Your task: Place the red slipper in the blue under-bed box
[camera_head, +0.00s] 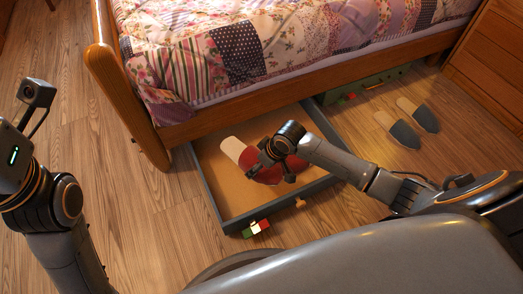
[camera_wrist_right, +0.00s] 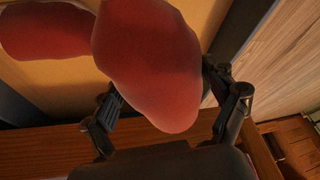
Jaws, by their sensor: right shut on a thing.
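The blue-grey under-bed box (camera_head: 225,215) is pulled out from under the bed. One red slipper with a beige insole (camera_head: 232,148) lies inside it, and its red toe also shows in the right wrist view (camera_wrist_right: 45,30). My right gripper (camera_head: 270,153) is over the box, shut on another red slipper (camera_head: 297,164). That slipper fills the middle of the right wrist view (camera_wrist_right: 150,65), between the two fingers. My arm partly hides it in the head view, and I cannot tell whether it touches the box floor. My left arm is at the left, its gripper out of view.
The bed frame (camera_head: 270,98) overhangs the back of the box. A green box (camera_head: 372,86) is under the bed to the right. Two grey slippers (camera_head: 397,129) lie on the floor near a wooden cabinet (camera_head: 495,60). Coloured blocks (camera_head: 257,228) are at the box front. The left floor is clear.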

